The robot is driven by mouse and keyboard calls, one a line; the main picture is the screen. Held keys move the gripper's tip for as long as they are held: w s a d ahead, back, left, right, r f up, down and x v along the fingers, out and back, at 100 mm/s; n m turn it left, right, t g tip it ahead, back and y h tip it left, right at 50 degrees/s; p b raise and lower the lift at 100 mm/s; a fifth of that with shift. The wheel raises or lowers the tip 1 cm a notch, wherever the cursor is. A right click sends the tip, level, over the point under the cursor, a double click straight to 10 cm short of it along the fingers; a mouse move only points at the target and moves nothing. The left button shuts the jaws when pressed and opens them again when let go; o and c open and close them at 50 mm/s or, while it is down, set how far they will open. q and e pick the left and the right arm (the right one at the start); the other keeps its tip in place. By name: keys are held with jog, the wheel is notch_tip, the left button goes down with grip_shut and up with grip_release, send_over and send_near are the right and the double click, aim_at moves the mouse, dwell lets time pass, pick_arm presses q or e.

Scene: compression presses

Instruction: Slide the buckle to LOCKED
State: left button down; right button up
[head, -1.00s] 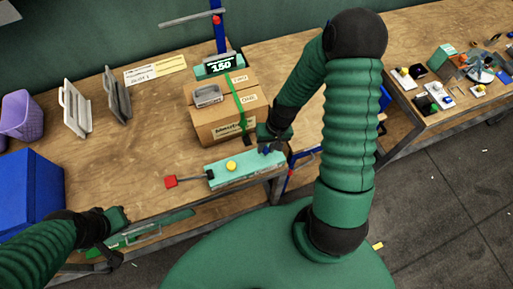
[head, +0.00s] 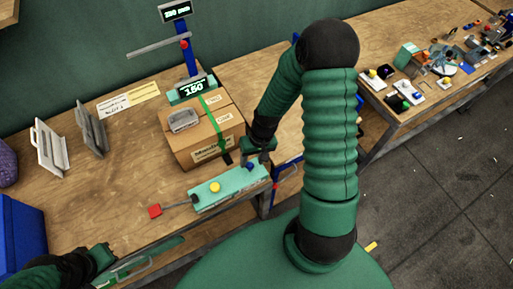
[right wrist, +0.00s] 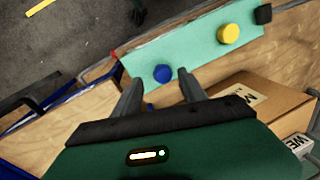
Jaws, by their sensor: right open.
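A green strap (head: 214,122) runs over a cardboard box (head: 188,148), with a dark piece (head: 227,158) at its lower front end; I cannot tell if this is the buckle, and no LOCKED mark is readable. In front lies a teal panel (head: 232,187) with a yellow knob (head: 215,187) and a blue knob (head: 250,166). My right gripper (head: 258,153) is beside the box, just above the panel's right end. In the right wrist view its open, empty fingers (right wrist: 160,92) point towards the blue knob (right wrist: 162,73). My left gripper (head: 100,257) is low at left, fingers unclear.
A blue stand with a 150 display (head: 193,88) is behind the box. Grey plates (head: 50,150) and a blue bin (head: 20,240) stand at left. Bench between them is clear.

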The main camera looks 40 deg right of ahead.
notch_tip(320, 180, up, 15)
jog(key=s+d, duration=0.1)
jog(key=d, duration=0.1)
jog(key=shift+s+d, duration=0.25)
jog(key=shift+d, duration=0.15)
